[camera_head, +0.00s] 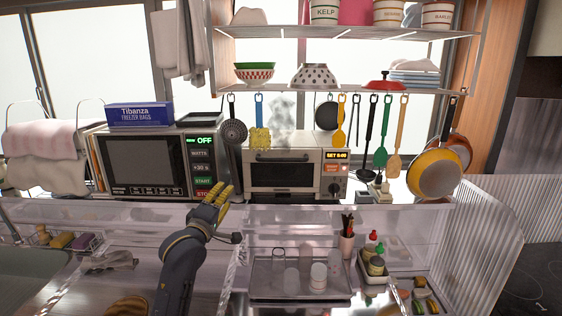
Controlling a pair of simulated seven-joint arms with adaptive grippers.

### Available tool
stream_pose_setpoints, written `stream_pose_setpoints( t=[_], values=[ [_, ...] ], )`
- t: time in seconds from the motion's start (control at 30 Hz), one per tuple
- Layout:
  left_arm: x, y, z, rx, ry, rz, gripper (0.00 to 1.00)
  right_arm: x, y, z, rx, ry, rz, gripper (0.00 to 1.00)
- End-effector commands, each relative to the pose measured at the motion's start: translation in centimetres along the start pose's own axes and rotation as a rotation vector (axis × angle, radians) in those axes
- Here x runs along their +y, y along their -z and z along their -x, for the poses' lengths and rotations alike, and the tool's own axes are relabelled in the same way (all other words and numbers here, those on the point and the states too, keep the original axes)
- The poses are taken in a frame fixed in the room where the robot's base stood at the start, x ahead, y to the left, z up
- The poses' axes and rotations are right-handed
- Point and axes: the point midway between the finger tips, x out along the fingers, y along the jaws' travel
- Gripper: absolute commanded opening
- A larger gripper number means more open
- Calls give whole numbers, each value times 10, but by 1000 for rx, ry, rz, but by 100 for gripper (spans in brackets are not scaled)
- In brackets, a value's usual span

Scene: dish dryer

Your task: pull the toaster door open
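The toaster oven (249,192) is a cream box with a dark-windowed door (290,178) and a horizontal handle (285,155) along the door's top. The door looks shut. A lit display and knobs are on its right side. My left gripper (221,195), with yellow fingertips, is raised to the left of the toaster, in front of the microwave's right edge. It appears apart from the handle. Its finger gap is too small to make out. My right gripper is not in view.
A microwave (140,165) stands left of the toaster. Utensils, including a skimmer (235,130) and a yellow spoon (340,135), hang above and beside the toaster. Below the clear ledge (330,215) are a tray (262,283), bottles (376,265) and a utensil cup (346,244).

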Motion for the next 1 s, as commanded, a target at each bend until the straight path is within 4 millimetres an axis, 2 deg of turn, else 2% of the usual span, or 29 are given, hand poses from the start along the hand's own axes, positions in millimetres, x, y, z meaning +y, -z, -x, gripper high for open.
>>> stream_pose_setpoints(
  t=[0.03, 0.1, 0.2, 0.3, 0.43, 0.57, 1.0],
  values=[
    [20, -21, 4, -41, -32, 57, 36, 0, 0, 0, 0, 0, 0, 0],
    [40, -45, 8, -90, -61, 124, 36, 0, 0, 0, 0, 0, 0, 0],
    [60, -66, 15, -140, -88, 191, 36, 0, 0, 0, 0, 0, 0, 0],
    [71, -78, 18, -169, -101, 226, 36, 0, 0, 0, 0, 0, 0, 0],
    [76, -84, 13, -180, -106, 241, 36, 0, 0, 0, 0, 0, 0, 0],
    [78, -86, -3, -179, -106, 240, 36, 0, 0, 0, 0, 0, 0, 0],
    [86, -98, -78, -178, -104, 237, 36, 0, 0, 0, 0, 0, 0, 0]
  ],
)
